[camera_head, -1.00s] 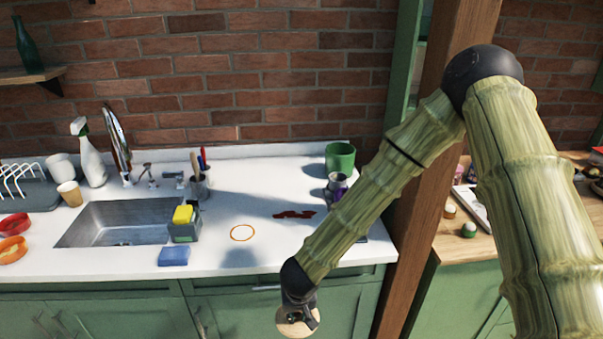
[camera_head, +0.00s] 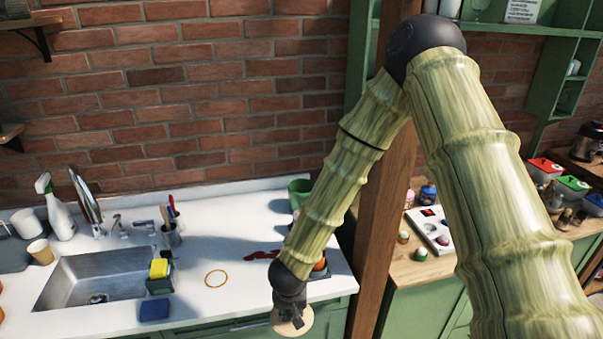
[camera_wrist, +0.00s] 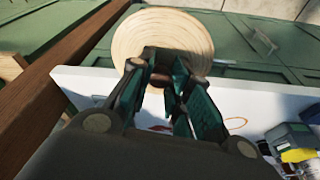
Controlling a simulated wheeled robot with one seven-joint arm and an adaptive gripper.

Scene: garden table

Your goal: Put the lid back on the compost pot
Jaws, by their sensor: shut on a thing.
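A round pale wooden lid (camera_wrist: 150,35) fills the top middle of the wrist view. My gripper (camera_wrist: 160,78) is shut on its small brown knob. In the head view my gripper (camera_head: 292,306) holds the lid (camera_head: 282,325) in front of the counter's front edge, toward its right end. A green pot (camera_head: 299,190), apparently the compost pot, stands at the back right of the counter. My arm partly hides it, and its opening is hard to make out.
The white counter (camera_head: 232,235) has an orange ring mark (camera_head: 215,278) and a dark red stain (camera_head: 262,255). A sink (camera_head: 95,278), yellow sponge (camera_head: 159,268) and blue cloth (camera_head: 154,310) are left. A wooden post (camera_head: 378,235) stands right of the counter.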

